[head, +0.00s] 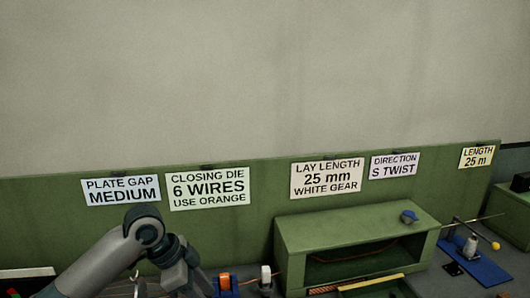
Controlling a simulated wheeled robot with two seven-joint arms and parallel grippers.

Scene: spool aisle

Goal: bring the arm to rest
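One grey arm of mine (135,240) rises from the bottom left, bends at a rounded joint and drops back toward the bottom edge. It comes in from the left, so I take it as my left arm. Its darker end links (178,268) run down to the bottom edge, and no fingertips show. My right arm and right gripper are not in view.
A green backboard with several signs runs along the wall. A green open-fronted housing (350,228) stands at centre right with a small blue item (408,216) on top. Orange (226,284) and white (266,280) pieces stand right of the arm. A blue plate (482,268) lies at right.

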